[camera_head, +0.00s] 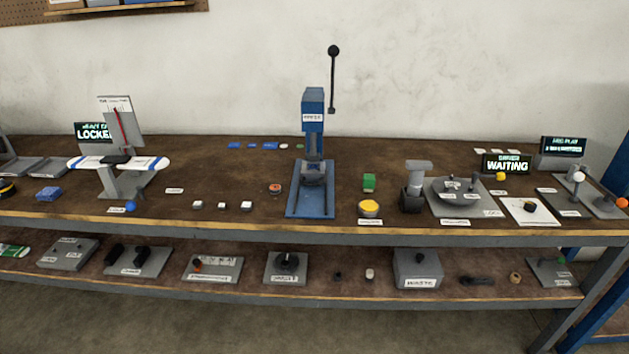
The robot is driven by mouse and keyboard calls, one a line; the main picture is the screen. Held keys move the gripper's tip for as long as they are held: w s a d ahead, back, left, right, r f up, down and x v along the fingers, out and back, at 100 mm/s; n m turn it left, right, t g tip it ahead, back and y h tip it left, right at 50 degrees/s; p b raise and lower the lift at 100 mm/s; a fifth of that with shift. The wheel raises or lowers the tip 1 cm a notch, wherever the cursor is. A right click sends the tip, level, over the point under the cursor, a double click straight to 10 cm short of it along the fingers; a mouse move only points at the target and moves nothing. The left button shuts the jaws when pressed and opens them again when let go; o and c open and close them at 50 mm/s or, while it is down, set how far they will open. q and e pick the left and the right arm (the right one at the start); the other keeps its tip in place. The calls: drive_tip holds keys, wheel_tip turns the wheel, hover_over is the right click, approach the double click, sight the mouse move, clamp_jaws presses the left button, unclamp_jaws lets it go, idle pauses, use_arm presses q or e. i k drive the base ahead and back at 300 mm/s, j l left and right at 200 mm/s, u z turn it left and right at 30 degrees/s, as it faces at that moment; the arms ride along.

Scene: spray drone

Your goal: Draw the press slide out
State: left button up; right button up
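The blue press (313,110) stands upright near the middle of the bench, with a label on its head. Its long black lever with a ball knob (333,52) points up at the right side of the head. The blue press base (311,206) has rails that run toward the bench's front edge. A dark round slide (313,176) sits on the base under the press head, toward the back. Neither of my grippers shows in the head view.
Left of the press are a red-topped button (275,187) and several small white blocks. A lower shelf (340,300) holds labelled fixtures.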

sight(308, 177)
drive_tip(key=i+l, duration=0.15)
drive_tip(key=l, duration=0.2)
drive_tip(key=i+l, duration=0.2)
drive_tip(key=l, duration=0.2)
drive_tip(key=i+l+u, duration=0.1)
drive_tip(key=l, duration=0.25)
drive_tip(key=i+l, duration=0.2)
drive_tip(key=l, duration=0.15)
drive_tip(key=i+l, duration=0.15)
drive_tip(key=l, duration=0.25)
